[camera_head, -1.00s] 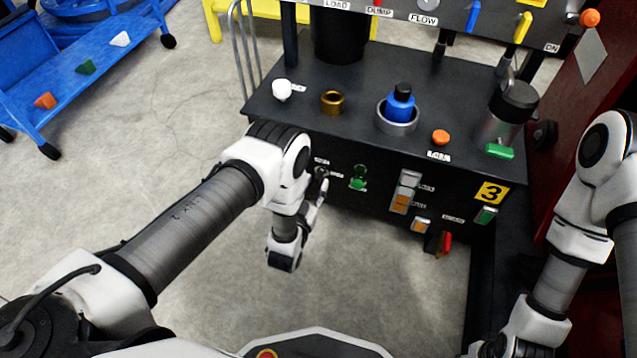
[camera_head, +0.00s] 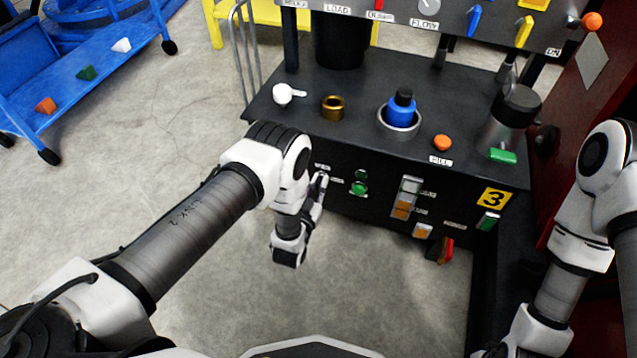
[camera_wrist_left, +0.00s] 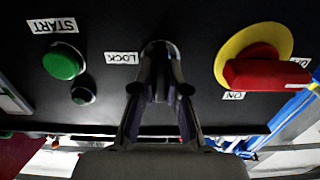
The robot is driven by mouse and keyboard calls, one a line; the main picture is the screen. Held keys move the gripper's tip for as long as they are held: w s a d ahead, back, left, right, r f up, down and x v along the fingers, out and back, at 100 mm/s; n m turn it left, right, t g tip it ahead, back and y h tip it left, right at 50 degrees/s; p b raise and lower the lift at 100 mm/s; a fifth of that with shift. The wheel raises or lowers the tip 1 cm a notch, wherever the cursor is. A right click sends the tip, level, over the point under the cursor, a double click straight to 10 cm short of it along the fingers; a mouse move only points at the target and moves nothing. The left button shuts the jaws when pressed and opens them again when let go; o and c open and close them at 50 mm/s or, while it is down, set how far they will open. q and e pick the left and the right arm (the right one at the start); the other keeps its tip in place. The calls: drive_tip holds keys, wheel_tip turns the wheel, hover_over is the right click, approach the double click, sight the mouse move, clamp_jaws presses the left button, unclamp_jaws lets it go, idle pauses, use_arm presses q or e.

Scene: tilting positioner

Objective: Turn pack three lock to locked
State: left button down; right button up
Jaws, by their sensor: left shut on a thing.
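The pack three lock (camera_wrist_left: 158,48) is a small dark piece on the black front panel, beside a white LOCK label (camera_wrist_left: 122,58) in the left wrist view. My left gripper (camera_wrist_left: 160,85) is shut on it, and its fingers hide most of it, so I cannot tell which way it is turned. In the head view my left gripper (camera_head: 319,186) is against the panel, left of the green button (camera_head: 360,187), and covers the lock. Only the lower arm of my right side shows; its gripper is out of the picture.
The black bench (camera_head: 300,108) carries a white handle (camera_head: 284,94), brass ring (camera_head: 333,107) and blue-capped cylinder (camera_head: 402,108). A red-and-yellow rotary switch (camera_wrist_left: 260,70) and green START button (camera_wrist_left: 63,61) flank the lock. The floor in front is clear.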

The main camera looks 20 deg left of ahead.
use_arm(q)
drive_tip(key=m, duration=0.3)
drive_tip(key=shift+d+m+p, duration=0.1)
drive_tip(key=shift+m+p, duration=0.3)
drive_tip(key=m, duration=0.4)
drive_tip(key=shift+d+f+m, duration=0.1)
drive_tip(key=shift+m, duration=0.2)
drive_tip(key=m, duration=0.4)
drive_tip(key=shift+d+f+p, duration=0.1)
drive_tip(key=shift+f+p, duration=0.05)
drive_tip(key=shift+p, duration=0.2)
drive_tip(key=m, duration=0.5)
drive_tip(key=shift+f, duration=0.1)
drive_tip(key=shift+m, duration=0.3)
drive_tip(key=c, duration=1.2)
unclamp_jaws()
